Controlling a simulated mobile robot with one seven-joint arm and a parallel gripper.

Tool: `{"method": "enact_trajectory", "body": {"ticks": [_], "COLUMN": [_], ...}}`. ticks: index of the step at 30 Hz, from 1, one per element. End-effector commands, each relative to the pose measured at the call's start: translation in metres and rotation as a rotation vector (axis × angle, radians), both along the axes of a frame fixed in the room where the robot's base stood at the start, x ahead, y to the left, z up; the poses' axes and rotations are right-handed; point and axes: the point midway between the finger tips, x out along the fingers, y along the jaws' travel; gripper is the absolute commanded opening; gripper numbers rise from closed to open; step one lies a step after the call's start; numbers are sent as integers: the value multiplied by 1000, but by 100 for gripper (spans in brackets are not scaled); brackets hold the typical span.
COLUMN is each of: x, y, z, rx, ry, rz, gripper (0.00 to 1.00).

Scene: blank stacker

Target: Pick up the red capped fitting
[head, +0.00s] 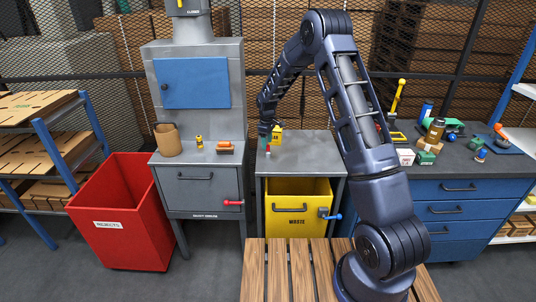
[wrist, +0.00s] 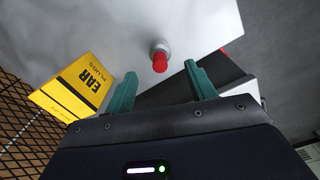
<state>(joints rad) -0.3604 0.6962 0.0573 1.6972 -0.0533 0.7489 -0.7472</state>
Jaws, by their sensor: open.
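The red capped fitting (wrist: 160,57) stands on the grey table top, with a red cap and a pale metal base. In the wrist view it lies ahead of and between my two green fingertips. In the head view the fitting (head: 268,151) is a tiny spot just below my gripper (head: 265,139). My gripper (wrist: 160,76) is open, with its fingers spread apart and nothing between them. The exact gap to the fitting is hard to tell.
A yellow ear plugs box (wrist: 80,86) stands close to the left finger. The grey table (head: 308,150) is otherwise mostly clear, above a yellow waste drawer (head: 298,190). A grey cabinet (head: 222,120) stands left, and a cluttered blue workbench (head: 455,185) stands right.

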Motion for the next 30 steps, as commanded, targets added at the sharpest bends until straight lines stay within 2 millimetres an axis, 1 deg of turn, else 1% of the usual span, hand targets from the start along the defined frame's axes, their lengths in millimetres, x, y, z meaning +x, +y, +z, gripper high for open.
{"method": "enact_trajectory", "body": {"ticks": [4,9,12,19,20,21,23,24,26,27,30], "x": [-2,-4,-4,-4,-4,-4,-4,-4,-4,-4,-3], "y": [-3,-5,-5,-5,-5,-5,-5,-5,-5,-5,-5], "z": [-13,-37,-47,-50,-50,-50,-50,-49,-49,-49,-49], "rx": [-1,-2,-1,-1,-1,-1,-1,-1,-1,-1,-1], "ry": [3,3,2,0,0,0,0,0,0,0,0], "rz": [0,1,1,0,0,0,0,0,0,0,0], "gripper": [55,55,55,55,53,46,34,26,14,6,6]}}
